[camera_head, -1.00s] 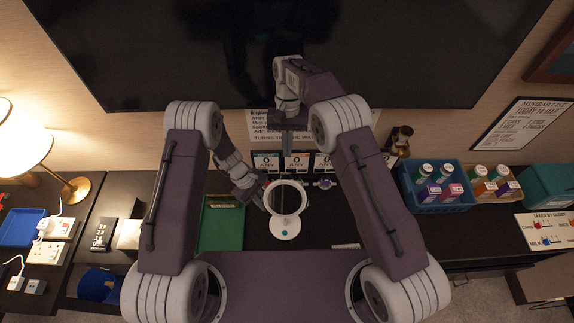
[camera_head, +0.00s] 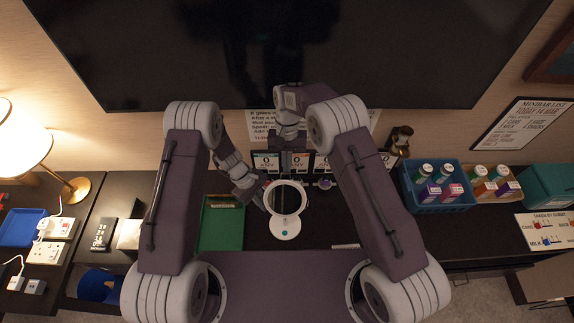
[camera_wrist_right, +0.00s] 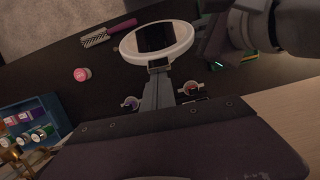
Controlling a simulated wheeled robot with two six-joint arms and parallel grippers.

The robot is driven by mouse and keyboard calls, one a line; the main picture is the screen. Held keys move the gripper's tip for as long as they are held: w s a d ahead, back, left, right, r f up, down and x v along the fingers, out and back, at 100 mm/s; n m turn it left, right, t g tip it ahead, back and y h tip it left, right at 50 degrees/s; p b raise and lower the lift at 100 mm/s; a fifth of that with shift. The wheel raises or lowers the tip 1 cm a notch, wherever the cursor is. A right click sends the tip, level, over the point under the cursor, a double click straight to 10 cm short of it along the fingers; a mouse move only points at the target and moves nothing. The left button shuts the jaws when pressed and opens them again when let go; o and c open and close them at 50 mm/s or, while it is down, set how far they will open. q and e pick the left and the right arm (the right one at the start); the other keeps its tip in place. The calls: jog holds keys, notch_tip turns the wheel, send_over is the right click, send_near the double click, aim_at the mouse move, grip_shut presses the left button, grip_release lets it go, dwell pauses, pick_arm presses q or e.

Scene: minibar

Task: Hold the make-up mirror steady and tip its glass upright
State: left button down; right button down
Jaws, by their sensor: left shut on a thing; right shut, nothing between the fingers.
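The make-up mirror (camera_head: 303,199) has a white ring round a dark glass and a white base with a blue dot (camera_head: 284,231). It stands on the dark counter in the middle of the head view. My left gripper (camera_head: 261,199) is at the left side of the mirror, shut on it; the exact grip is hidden. My right gripper (camera_head: 287,172) is shut and empty, just behind the ring's far edge. In the right wrist view its fingertips (camera_wrist_right: 158,66) appear close to the white ring (camera_wrist_right: 185,48); I cannot tell whether they touch.
A green tray (camera_head: 222,228) lies left of the mirror. Small cards (camera_head: 266,162) stand behind it. A blue crate with bottles (camera_head: 437,203) is to the right. A brush (camera_wrist_right: 108,33) and a pink-topped jar (camera_wrist_right: 81,74) show in the right wrist view.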

aim_at(286, 188)
jog(key=shift+s+r+t, duration=0.25)
jog(key=shift+s+t, duration=0.1)
jog(key=shift+t, duration=0.05)
jog(key=shift+s+r+t, duration=0.35)
jog(key=shift+s+t, duration=0.2)
jog(key=shift+t, duration=0.05)
jog(key=shift+s+r+t, duration=0.3)
jog(key=shift+s+r, duration=0.05)
jog(key=shift+s, duration=0.3)
jog(key=shift+s+a+r, duration=0.1)
jog(key=shift+s+r, duration=0.05)
jog(key=shift+s, duration=0.45)
jog(key=shift+s+r, duration=0.15)
jog(key=shift+s, duration=1.1)
jog(key=shift+r, duration=0.15)
pick_arm(q)
jog(key=shift+s, duration=0.1)
pick_arm(e)
notch_tip(286, 188, up, 10)
jog(key=s, duration=0.2)
jog(key=shift+s+f, duration=0.2)
jog(key=shift+s, duration=0.05)
